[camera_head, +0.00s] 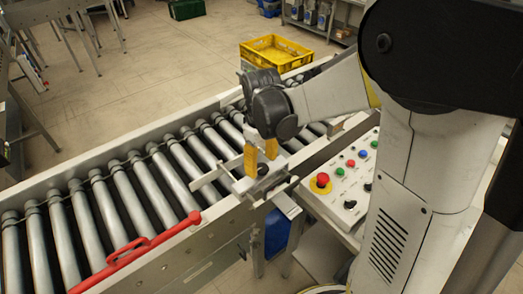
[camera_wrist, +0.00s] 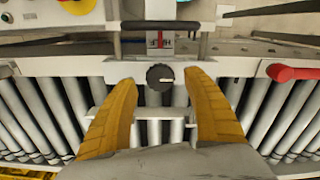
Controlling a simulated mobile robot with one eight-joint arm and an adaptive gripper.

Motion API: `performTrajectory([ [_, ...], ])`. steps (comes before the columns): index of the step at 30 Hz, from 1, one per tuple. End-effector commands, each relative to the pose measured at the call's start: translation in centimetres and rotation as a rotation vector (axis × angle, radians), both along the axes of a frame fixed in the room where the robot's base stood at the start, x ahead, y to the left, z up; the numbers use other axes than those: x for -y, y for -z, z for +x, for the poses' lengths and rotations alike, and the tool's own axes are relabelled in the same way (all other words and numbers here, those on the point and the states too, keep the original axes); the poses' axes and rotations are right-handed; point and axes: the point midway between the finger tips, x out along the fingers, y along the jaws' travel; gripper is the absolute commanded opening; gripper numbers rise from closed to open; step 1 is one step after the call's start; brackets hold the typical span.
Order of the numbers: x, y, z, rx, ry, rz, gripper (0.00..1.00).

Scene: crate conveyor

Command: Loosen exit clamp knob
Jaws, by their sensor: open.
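The exit clamp knob (camera_wrist: 160,77) is round and black with a pale pointer line, mounted on a grey metal bracket at the conveyor's side rail. In the wrist view it lies between the tips of my gripper's two yellow fingers (camera_wrist: 160,85), with a gap on each side. My gripper is open and empty. In the head view my gripper (camera_head: 261,160) points down over the clamp bracket (camera_head: 262,185), and the knob cannot be made out there. A small scale with a red mark (camera_wrist: 160,40) sits beyond the knob in the wrist view.
The roller conveyor (camera_head: 110,205) runs diagonally, with no crate visible on its near rollers. A red bar (camera_head: 135,250) lies along the near rail. A control panel (camera_head: 335,205) with a red stop button (camera_head: 321,182) stands at right. A yellow crate (camera_head: 262,57) is behind the conveyor.

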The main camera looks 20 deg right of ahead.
Motion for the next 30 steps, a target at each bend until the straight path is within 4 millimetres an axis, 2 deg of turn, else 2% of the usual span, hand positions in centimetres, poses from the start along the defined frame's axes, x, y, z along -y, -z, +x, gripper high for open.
performTrajectory([
  [9, 0.0, -7.0, -0.1, 0.0, 0.0, 0.0, 0.59],
  [15, 0.0, -9.9, 0.0, 0.0, 0.0, 0.0, 0.59],
  [20, 0.0, -10.6, 0.0, 0.0, 0.0, 0.0, 0.59],
  [30, 0.0, -10.6, 0.0, 0.0, 0.0, 0.0, 0.59],
])
